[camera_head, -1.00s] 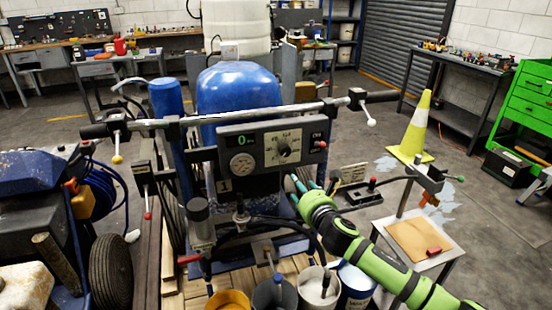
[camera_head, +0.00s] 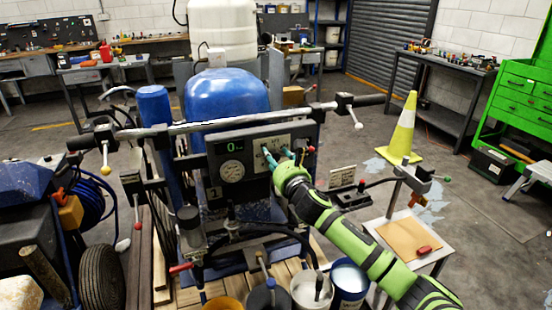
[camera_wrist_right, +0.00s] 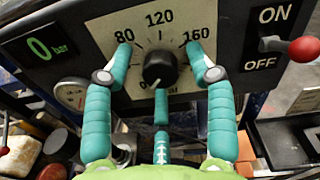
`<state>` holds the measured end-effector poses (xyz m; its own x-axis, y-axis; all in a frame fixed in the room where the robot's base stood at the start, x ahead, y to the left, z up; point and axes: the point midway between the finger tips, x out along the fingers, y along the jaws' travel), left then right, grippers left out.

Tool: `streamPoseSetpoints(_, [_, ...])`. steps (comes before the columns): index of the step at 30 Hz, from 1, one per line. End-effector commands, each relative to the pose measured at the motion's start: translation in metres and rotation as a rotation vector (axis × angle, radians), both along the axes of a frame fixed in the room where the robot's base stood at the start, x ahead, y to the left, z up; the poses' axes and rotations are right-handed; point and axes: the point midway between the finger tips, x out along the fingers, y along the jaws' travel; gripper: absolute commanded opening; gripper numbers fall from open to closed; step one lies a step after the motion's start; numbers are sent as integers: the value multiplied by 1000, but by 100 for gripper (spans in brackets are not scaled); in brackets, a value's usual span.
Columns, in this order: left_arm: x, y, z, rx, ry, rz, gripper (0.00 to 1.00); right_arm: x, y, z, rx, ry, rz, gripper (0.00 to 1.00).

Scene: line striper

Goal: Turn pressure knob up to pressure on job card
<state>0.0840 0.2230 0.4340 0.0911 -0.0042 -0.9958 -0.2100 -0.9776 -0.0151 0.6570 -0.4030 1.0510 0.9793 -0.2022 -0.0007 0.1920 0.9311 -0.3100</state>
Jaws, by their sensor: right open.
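The black pressure knob (camera_wrist_right: 160,68) sits on a cream dial plate marked 80, 120 and 160 in the right wrist view. Its pale mark points down toward the low end of the scale. My right gripper (camera_wrist_right: 160,52) is open, with one teal finger on each side of the knob; contact is not clear. In the head view the right gripper (camera_head: 277,154) is in front of the control panel (camera_head: 208,160) and partly covers the dial. The green display (camera_wrist_right: 40,48) reads 0 bar. My left gripper is not in view.
A red-tipped ON/OFF switch (camera_wrist_right: 303,49) is right of the dial, close to the right finger. A round gauge (camera_head: 232,171) is left of it. The handlebar (camera_head: 215,124) runs above the panel. Buckets (camera_head: 311,290) stand below. A cone (camera_head: 403,135) stands at right.

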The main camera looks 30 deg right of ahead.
Motion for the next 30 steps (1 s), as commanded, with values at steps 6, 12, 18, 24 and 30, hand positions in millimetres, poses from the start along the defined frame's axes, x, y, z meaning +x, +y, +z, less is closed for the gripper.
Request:
streamPoseSetpoints(6, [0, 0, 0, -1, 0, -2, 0, 1, 0, 0, 1, 0, 0, 56])
streamPoseSetpoints(12, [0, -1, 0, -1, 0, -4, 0, 0, 0, 0, 1, 0, 0, 0])
streamPoseSetpoints(18, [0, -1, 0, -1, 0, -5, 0, 0, 0, 0, 6, -2, 0, 0])
streamPoseSetpoints(24, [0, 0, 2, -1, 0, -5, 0, 0, 0, 1, 50, -13, 1, 0])
streamPoseSetpoints(30, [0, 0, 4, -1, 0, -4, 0, 0, 0, 2, 164, -42, 1, 0])
